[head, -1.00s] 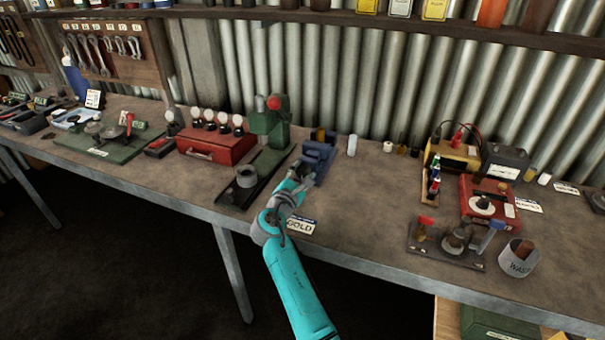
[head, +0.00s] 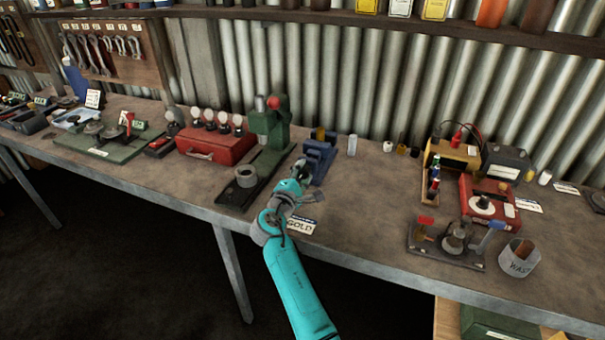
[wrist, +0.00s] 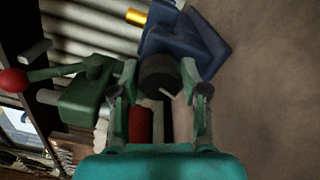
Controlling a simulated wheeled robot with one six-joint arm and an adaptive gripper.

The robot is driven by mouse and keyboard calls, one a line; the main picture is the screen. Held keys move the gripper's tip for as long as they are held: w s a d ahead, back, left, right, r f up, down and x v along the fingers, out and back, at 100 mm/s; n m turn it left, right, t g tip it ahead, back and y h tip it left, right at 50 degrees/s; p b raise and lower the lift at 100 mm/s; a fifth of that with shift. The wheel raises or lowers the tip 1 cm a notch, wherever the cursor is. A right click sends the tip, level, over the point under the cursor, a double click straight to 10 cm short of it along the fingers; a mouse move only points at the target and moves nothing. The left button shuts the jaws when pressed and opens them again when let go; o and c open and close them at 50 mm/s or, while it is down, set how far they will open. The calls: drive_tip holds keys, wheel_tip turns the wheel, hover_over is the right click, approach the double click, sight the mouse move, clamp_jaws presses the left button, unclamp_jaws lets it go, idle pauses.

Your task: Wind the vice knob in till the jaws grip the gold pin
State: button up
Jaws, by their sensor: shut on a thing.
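The blue vice (head: 319,157) stands on the bench in the head view, just beyond my gripper (head: 301,173). In the wrist view the vice (wrist: 190,45) is at the top, with the gold pin (wrist: 138,16) at its upper left. The pin (head: 320,134) also shows at the top of the vice in the head view. The dark round vice knob (wrist: 158,75) sits between the fingertips of my gripper (wrist: 160,88), which is shut on it. I cannot tell whether the jaws touch the pin. A GOLD label (head: 300,225) lies near my wrist.
A green press (head: 268,135) stands close to the left of the vice, with a red case (head: 215,148) farther left. Small cylinders (head: 387,147) stand to the right.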

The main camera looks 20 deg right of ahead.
drive_tip(key=shift+m, duration=1.6)
drive_tip(key=o, duration=1.1)
drive_tip(key=shift+o, duration=0.2)
drive_tip(key=v, duration=1.2)
